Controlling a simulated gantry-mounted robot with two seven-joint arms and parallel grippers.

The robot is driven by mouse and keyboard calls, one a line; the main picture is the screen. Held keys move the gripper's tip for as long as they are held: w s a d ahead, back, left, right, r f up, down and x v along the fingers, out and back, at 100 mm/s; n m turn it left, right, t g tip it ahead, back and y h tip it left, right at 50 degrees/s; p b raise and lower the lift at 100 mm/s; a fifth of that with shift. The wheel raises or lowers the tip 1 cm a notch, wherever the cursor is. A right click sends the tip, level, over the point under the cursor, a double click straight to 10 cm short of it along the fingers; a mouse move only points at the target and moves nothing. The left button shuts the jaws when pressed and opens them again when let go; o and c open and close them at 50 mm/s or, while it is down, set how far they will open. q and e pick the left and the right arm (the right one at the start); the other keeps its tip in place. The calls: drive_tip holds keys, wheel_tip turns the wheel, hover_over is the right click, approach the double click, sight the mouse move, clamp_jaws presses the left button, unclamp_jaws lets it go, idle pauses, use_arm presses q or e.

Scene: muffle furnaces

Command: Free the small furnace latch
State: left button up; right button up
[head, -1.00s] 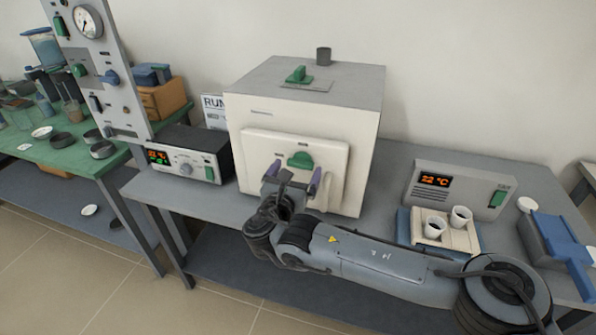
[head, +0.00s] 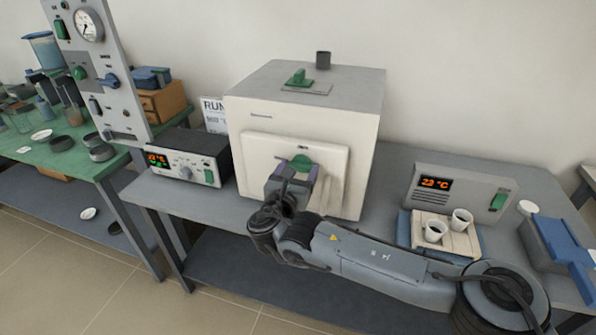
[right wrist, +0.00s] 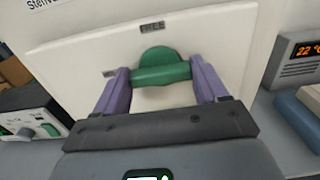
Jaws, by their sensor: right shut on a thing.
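The small furnace is a cream box (head: 250,190) on the grey bench, with a raised front door panel (head: 335,170). In the right wrist view the latch (right wrist: 162,75) has a round hub and a bar lying nearly level, below a label reading FREE (right wrist: 152,27). A second small label (right wrist: 110,73) is to its left. My right gripper (head: 298,172) is at the door, its purple fingers (right wrist: 160,73) shut on the two ends of the latch bar. My left gripper is not in view.
A control box (head: 190,158) with a lit display stands left of the furnace.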

drive_tip(key=shift+f+m+b, duration=0.15)
drive_tip(key=shift+m+b, duration=0.35)
drive_tip(key=shift+f+m+b, duration=0.1)
drive_tip(key=shift+m+b, duration=0.85)
drive_tip(key=shift+m, duration=0.05)
drive_tip(key=m+b, duration=1)
drive_tip(key=m, duration=0.2)
drive_tip(key=shift+d+f+b, duration=0.1)
drive_tip(key=shift+b, duration=0.3)
drive_tip(key=shift+m+b, duration=0.75)
drive_tip(key=shift+m, duration=0.55)
drive_tip(key=shift+r+m, duration=0.2)
drive_tip(key=shift+m, duration=0.1)
